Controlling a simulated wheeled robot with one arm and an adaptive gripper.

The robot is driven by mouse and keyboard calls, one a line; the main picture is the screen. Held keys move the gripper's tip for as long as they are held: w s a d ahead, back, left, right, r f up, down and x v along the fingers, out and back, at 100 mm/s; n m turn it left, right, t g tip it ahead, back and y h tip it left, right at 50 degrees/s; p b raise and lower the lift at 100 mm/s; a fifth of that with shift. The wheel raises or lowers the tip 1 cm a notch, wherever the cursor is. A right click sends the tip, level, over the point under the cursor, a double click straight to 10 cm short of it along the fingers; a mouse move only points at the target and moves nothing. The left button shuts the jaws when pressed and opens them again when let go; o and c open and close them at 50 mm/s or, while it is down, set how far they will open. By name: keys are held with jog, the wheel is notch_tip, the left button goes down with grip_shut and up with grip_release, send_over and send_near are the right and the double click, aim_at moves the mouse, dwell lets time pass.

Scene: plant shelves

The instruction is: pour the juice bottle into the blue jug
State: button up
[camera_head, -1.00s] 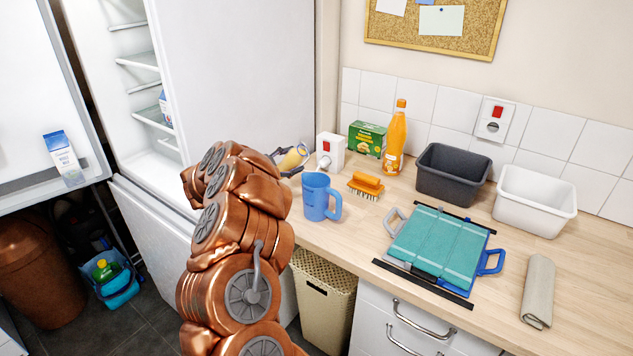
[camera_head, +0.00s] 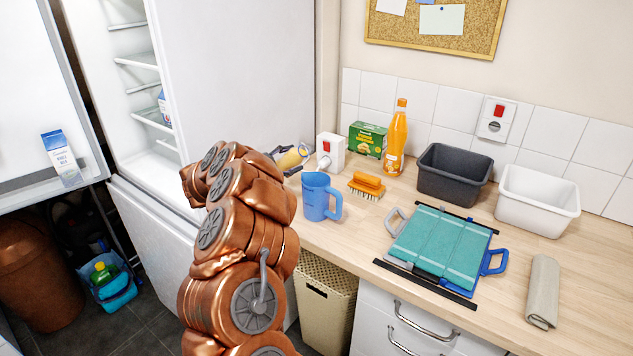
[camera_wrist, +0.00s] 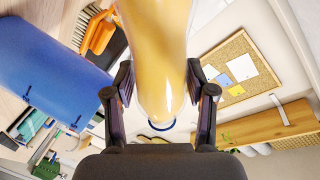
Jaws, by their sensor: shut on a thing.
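My gripper (camera_wrist: 160,88) is shut on a yellow juice bottle (camera_wrist: 155,45), with one dark finger on each side of it. In the head view the bottle (camera_head: 291,158) is partly hidden by my gripper and arm, and it looks strongly tilted. It is held just above and behind the blue jug, to the jug's left. The blue jug (camera_head: 315,197) stands upright on the counter's left end, handle to the right. It also shows large at the left in the wrist view (camera_wrist: 45,62). The jug's inside and any flow of juice cannot be seen.
A white box with a red button (camera_head: 330,152) stands close behind the jug. An orange brush (camera_head: 367,186), green box (camera_head: 368,139) and orange bottle (camera_head: 396,142) are to the right. Beyond are a dark tub (camera_head: 452,187), white tub (camera_head: 537,212) and teal-covered tray (camera_head: 480,284).

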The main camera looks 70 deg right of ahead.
jog(key=shift+w+d+f+m+b, duration=0.15)
jog(key=shift+f+m+b, duration=0.55)
jog(key=shift+b, duration=0.75)
jog(key=shift+w+f+m+t+b, duration=0.25)
jog(key=shift+m+b, duration=0.45)
jog(key=shift+b, duration=0.8)
jog(key=shift+w+r+m+t+b, duration=0.1)
jog(key=shift+r+m+t+b, duration=0.15)
jog(key=shift+r+m+b, duration=0.65)
jog(key=shift+s+r+m+t+b, duration=0.3)
jog(key=shift+s+r+m+b, duration=0.25)
jog(key=shift+b, duration=1.25)
jog(key=shift+f+m+b, duration=0.2)
jog(key=shift+m+b, duration=0.35)
jog(key=shift+b, duration=0.7)
dwell(1.1)
